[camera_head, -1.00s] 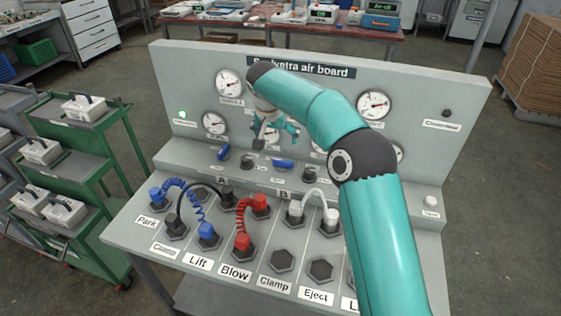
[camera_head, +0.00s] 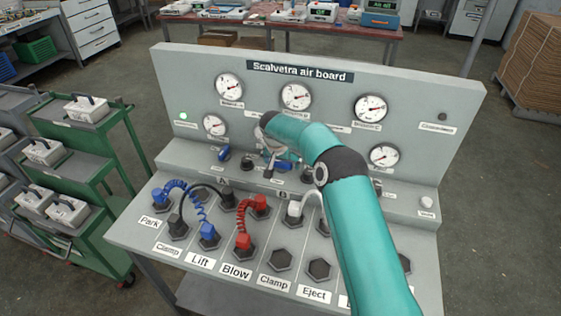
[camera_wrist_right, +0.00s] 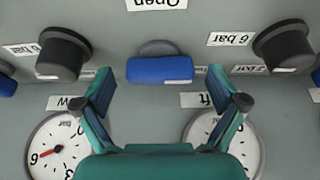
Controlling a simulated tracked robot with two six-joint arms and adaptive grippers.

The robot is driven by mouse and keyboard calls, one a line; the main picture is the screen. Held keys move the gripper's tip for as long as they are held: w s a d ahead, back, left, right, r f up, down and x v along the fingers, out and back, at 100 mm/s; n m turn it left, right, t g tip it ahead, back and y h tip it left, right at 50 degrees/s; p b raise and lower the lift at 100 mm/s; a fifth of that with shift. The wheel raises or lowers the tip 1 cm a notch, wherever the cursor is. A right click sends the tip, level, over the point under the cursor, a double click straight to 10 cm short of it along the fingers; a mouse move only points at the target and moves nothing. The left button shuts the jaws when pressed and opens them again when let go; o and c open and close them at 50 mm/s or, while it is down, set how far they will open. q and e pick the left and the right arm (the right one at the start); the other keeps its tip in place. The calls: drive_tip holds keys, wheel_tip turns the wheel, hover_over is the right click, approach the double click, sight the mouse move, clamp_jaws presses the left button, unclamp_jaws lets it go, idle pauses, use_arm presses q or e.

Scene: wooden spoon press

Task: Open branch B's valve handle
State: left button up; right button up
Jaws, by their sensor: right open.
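The blue valve handle (camera_wrist_right: 160,69) of the middle branch shows in the right wrist view, its long side lying across the picture. An upside-down "Open" label (camera_wrist_right: 157,4) is at the top edge. My right gripper (camera_wrist_right: 160,76) is open, with one finger on either side of the handle and a gap at both ends; I see no grip on it. In the head view my right gripper (camera_head: 281,166) is over the middle of the ledge, and the arm partly hides the handle there. My left gripper is not in view.
Dark knobs (camera_wrist_right: 63,53) and (camera_wrist_right: 284,51) flank the handle. Another blue handle (camera_head: 224,153) is to the left on the ledge. Gauges (camera_head: 296,96) line the upright panel. Coloured hoses (camera_head: 243,221) and sockets cover the sloped front.

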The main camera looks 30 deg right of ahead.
drive_tip(key=c, duration=1.1)
drive_tip(key=shift+a, duration=0.2)
drive_tip(key=shift+c, duration=0.2)
drive_tip(key=shift+d, duration=0.1)
